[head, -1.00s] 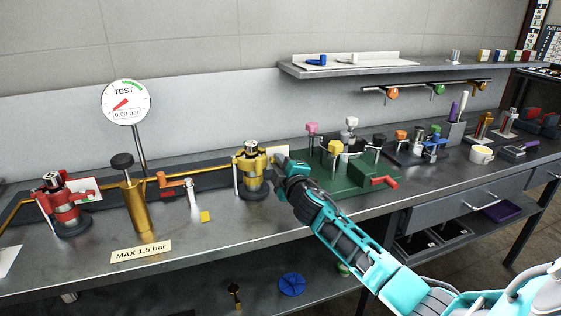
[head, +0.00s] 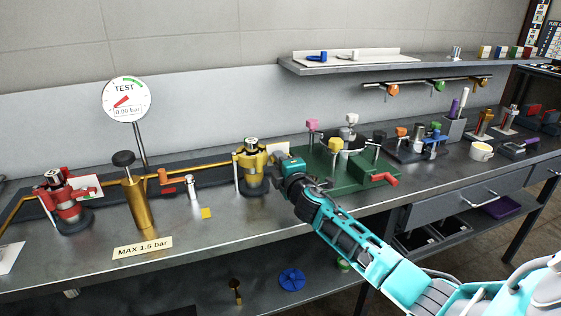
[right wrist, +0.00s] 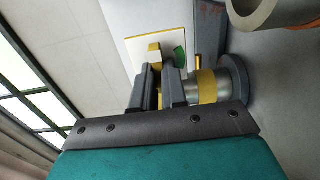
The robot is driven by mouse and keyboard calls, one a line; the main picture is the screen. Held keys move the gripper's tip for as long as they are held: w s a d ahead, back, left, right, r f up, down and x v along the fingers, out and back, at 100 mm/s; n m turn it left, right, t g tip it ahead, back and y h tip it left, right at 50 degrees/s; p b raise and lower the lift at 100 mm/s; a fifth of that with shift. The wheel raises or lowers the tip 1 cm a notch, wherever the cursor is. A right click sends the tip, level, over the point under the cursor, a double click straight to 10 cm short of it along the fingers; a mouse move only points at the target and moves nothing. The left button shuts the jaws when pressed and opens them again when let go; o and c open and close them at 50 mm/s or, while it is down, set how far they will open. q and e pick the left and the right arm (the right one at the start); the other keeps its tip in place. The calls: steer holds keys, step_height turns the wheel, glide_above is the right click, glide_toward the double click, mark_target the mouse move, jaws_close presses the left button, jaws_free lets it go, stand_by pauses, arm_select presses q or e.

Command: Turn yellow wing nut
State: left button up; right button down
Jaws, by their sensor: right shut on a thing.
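The yellow clamp fitting (head: 248,160) stands upright on the bench around a metal cylinder with a dark base. My right gripper (head: 274,172) is at the right side of this fitting. In the right wrist view, the gripper (right wrist: 160,88) is shut on a yellow part, the wing nut, which shows as a narrow strip (right wrist: 160,98) between the fingers. Most of the wing nut is hidden by the fingers. The fitting's yellow band (right wrist: 207,86) and metal cylinder show just right of the fingers. My left gripper is not in view.
A red clamp fitting (head: 62,199), a brass pump (head: 137,203) and a gauge reading 0.00 bar (head: 126,100) stand to the left. A green block with knobs (head: 345,178) is close to the right of my gripper. Bare bench lies in front.

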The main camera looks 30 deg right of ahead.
steer(key=c, duration=1.4)
jaws_free()
steer(key=shift+c, duration=0.2)
steer(key=v, duration=1.3)
steer(key=shift+a, duration=0.1)
steer(key=s+a+f+m+g+y, duration=0.6)
steer(key=s+a+f+m, duration=0.6)
steer(key=s+a+f, duration=0.6)
step_height(320, 180, down, 4)
steer(key=shift+s+f+m+g, duration=0.1)
steer(key=shift+s+m+g, duration=0.3)
steer(key=shift+s, duration=0.3)
